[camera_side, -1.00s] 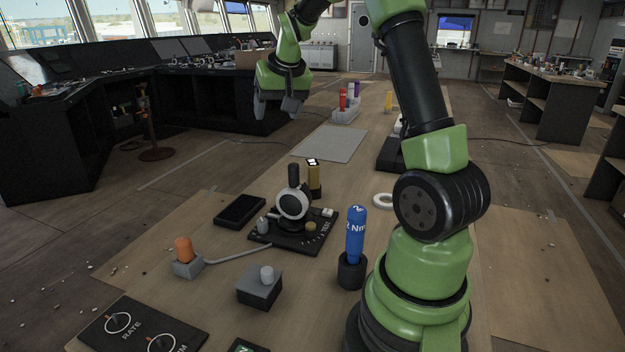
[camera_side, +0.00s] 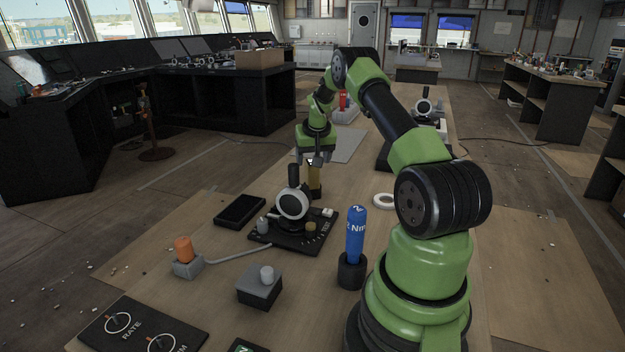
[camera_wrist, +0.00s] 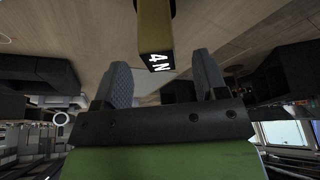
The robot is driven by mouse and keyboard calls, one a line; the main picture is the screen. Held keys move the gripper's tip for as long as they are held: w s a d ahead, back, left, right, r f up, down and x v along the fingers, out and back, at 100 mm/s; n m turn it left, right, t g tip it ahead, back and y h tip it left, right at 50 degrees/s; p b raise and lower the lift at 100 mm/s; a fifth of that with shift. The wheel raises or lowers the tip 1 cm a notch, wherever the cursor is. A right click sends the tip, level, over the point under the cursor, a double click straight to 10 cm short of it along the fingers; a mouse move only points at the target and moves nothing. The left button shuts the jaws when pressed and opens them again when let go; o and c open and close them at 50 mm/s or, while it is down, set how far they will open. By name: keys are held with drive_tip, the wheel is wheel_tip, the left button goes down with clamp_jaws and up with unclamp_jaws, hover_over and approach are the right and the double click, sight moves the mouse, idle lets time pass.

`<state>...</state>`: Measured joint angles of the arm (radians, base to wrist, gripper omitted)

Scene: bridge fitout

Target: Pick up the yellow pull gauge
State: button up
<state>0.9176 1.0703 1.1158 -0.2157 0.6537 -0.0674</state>
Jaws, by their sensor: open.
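The yellow pull gauge (camera_side: 314,182) stands upright on the table just behind the black test panel. In the wrist view the gauge (camera_wrist: 155,28) shows at the top, with "4 N" on its dark end face. My gripper (camera_side: 317,160) is over the top of the gauge, jaws pointing down. In the wrist view the open jaws (camera_wrist: 162,70) have a finger on either side of the gauge's line, with gaps visible on both sides. I cannot tell how far the gauge top reaches between the fingers. Nothing is held.
The black panel (camera_side: 267,239) with a round dial and knob stands close in front of the gauge. A blue "2 Nm" tool (camera_side: 356,235) stands in a black holder to the right. A white ring (camera_side: 383,201) lies beside my arm. A grey mat (camera_side: 349,145) lies behind.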

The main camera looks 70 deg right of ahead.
drive_tip(key=x, duration=0.3)
drive_tip(key=shift+f, duration=0.1)
clamp_jaws()
wheel_tip(320, 180, up, 11)
drive_tip(key=s+a+r+n+t+y, duration=0.1)
drive_tip(key=a+r+n, duration=0.5)
drive_tip(key=a+r, duration=0.5)
drive_tip(key=a, duration=0.4)
drive_tip(key=shift+s+a+r+y, duration=0.25)
drive_tip(key=shift+s+r+y, duration=0.05)
drive_tip(key=shift+r+y, duration=0.1)
